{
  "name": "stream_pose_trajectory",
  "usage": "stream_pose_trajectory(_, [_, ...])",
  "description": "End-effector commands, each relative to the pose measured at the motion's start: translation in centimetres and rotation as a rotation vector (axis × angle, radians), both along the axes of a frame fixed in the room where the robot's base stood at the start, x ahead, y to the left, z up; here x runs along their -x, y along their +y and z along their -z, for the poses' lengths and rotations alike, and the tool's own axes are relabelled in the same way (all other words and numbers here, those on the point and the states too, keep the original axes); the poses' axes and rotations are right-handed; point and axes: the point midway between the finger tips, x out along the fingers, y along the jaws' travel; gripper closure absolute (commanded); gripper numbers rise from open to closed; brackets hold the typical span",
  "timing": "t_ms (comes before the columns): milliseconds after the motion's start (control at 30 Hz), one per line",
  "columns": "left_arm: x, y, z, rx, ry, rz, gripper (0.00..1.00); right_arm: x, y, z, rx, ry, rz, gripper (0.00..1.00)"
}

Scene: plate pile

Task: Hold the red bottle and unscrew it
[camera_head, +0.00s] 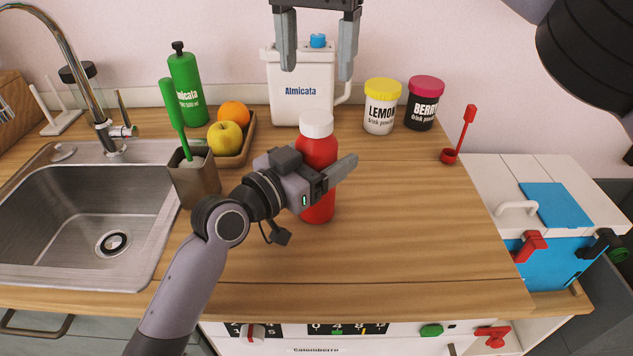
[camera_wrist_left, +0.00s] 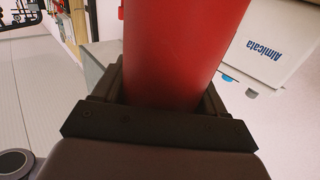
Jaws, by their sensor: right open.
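The red bottle (camera_head: 317,208) stands upright on the wooden counter, with its white cap (camera_head: 317,124) on top. My left gripper (camera_head: 330,178) is shut on the bottle's middle from the left, one finger showing across its front. In the left wrist view the red bottle (camera_wrist_left: 180,50) fills the space between the two fingers. My right gripper (camera_head: 318,48) is open and empty, fingers pointing down, higher in the picture than the cap and apart from it.
Behind stand a white jug (camera_head: 298,92) with a blue cap and two tubs, yellow-lidded (camera_head: 381,112) and pink-lidded (camera_head: 422,108). At left are a green bottle (camera_head: 187,88), a fruit tray (camera_head: 243,150), a brush holder (camera_head: 195,182) and the sink (camera_head: 60,215).

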Motion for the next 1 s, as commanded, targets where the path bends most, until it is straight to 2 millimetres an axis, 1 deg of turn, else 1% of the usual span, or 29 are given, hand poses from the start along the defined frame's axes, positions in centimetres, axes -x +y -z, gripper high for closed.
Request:
stream_pose_trajectory(33, [0.01,0.01,0.01,0.000,0.000,0.000,0.46,0.00,0.00,0.00,0.000,0.000,0.000,0.30])
stream_pose_trajectory(67, [0.01,0.02,0.01,0.000,0.000,0.000,0.55,0.00,0.00,0.00,0.000,0.000,0.000,0.30])
stream_pose_trajectory(100, [0.01,0.01,0.02,0.000,0.000,0.000,0.69,0.00,0.00,0.00,0.000,0.000,0.000,0.30])
stream_pose_trajectory(167, [0.01,0.03,0.02,0.000,0.000,0.000,0.88,0.00,0.00,0.00,0.000,0.000,0.000,0.30])
stream_pose_trajectory(200, [0.01,0.03,0.03,-0.001,0.001,0.000,1.00,0.00,0.00,0.00,0.000,0.000,0.000,0.30])
stream_pose_trajectory(433, [0.02,0.04,0.04,0.000,0.001,0.000,1.00,0.00,0.00,0.00,0.000,0.000,0.023,0.30])
stream_pose_trajectory(567, [0.02,0.04,0.05,0.000,0.001,0.000,1.00,0.00,0.00,0.00,0.000,0.000,0.122,0.30])
stream_pose_trajectory(667, [0.02,0.04,0.06,0.000,0.001,0.000,1.00,0.00,0.00,-0.01,0.000,0.000,0.258,0.30])
stream_pose_trajectory(1000, [0.01,0.04,0.08,-0.001,0.002,0.000,1.00,0.01,0.03,-0.02,0.000,0.000,0.813,0.30])
